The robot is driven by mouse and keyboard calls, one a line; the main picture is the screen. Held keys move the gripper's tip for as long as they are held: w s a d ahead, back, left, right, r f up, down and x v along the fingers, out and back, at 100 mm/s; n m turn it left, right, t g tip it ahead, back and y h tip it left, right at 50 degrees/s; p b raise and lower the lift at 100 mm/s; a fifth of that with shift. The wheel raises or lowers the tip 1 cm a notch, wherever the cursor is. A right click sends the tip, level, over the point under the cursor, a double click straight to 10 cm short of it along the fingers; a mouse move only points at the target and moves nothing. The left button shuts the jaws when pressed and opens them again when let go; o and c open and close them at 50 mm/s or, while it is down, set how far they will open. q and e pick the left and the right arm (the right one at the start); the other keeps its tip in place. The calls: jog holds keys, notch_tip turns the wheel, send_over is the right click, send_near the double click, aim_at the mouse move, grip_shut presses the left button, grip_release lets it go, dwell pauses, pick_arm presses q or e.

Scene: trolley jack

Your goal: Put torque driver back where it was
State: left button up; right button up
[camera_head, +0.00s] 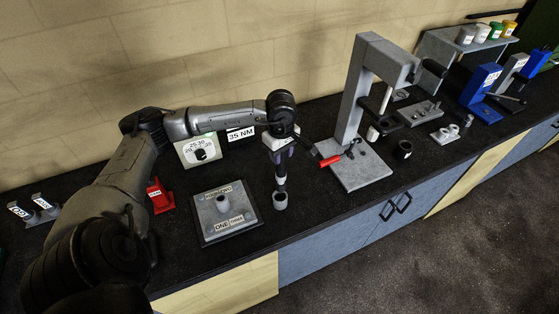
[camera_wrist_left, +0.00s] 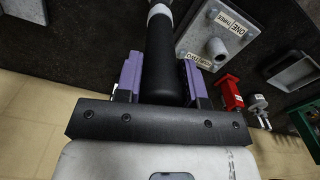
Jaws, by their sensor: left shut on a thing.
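The torque driver (camera_head: 281,172) is a dark upright tool with a thick black grip. My left gripper (camera_head: 282,154) is shut on it, with its purple fingers on both sides of the black grip. In the left wrist view the driver (camera_wrist_left: 163,62) lies between the fingers (camera_wrist_left: 162,82), with a pale band near the top edge. A small grey cup-like piece (camera_head: 280,201) shows at the driver's lower end over the black bench; I cannot tell whether it is part of the driver or stands on the bench. My right gripper is in neither view.
Left of the driver is a grey labelled plate with a post (camera_head: 224,207). Behind stand a dial box (camera_head: 198,149) and a "35 NM" sign (camera_head: 241,134). A red stand (camera_head: 159,196) is further left.

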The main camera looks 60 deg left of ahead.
aim_at(281, 170)
pick_arm(q)
jog(key=shift+s+a, duration=0.15)
jog(key=shift+a, duration=0.05)
jog(key=shift+f+p, duration=0.7)
jog(key=shift+f, duration=1.35)
